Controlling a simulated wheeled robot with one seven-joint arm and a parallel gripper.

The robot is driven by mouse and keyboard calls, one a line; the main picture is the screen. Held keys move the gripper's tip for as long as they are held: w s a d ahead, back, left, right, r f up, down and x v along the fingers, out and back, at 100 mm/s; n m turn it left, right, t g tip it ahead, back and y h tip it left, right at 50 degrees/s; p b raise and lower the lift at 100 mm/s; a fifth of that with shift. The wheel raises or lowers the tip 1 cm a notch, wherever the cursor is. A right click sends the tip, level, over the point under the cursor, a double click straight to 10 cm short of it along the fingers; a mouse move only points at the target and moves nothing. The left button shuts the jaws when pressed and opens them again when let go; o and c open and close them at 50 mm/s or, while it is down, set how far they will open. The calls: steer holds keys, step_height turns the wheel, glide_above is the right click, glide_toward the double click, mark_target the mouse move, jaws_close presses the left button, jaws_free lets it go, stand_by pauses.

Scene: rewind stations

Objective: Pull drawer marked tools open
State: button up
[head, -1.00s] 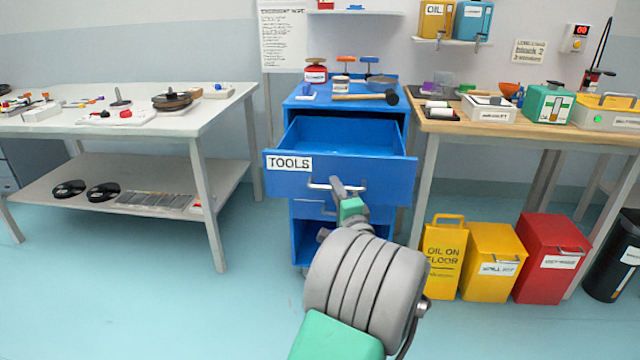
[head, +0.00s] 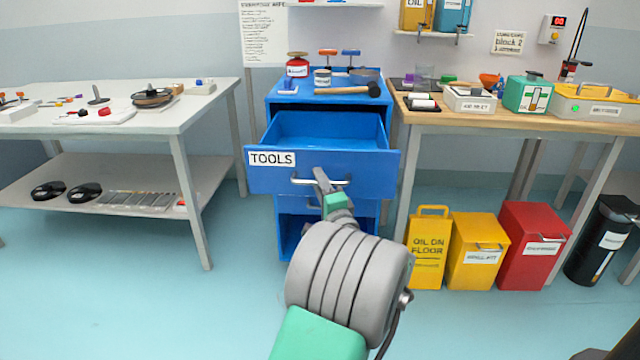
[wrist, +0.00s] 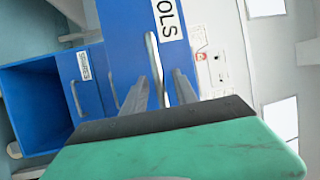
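The blue drawer marked TOOLS (head: 220,172) stands pulled out from the blue cabinet (head: 288,235), and its inside shows empty. Its silver bar handle (head: 338,182) is on the drawer front. My gripper (head: 321,180) is at the handle in the head view. In the wrist view my gripper (wrist: 161,75) has its two fingers on either side of the handle (wrist: 152,52), with a gap showing between them. The fingers look open around the bar, not closed on it. The TOOLS label (wrist: 168,18) shows at the top of the wrist view.
Below is another drawer with a handle and an open blue bin (wrist: 30,100). A white table (head: 190,115) stands left and a wooden bench (head: 500,118) right. The floor in front is clear.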

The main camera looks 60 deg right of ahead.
steer(key=v, duration=0.7)
steer(key=shift+s+a, duration=0.2)
steer(key=shift+s, duration=0.05)
steer(key=shift+f, duration=0.1)
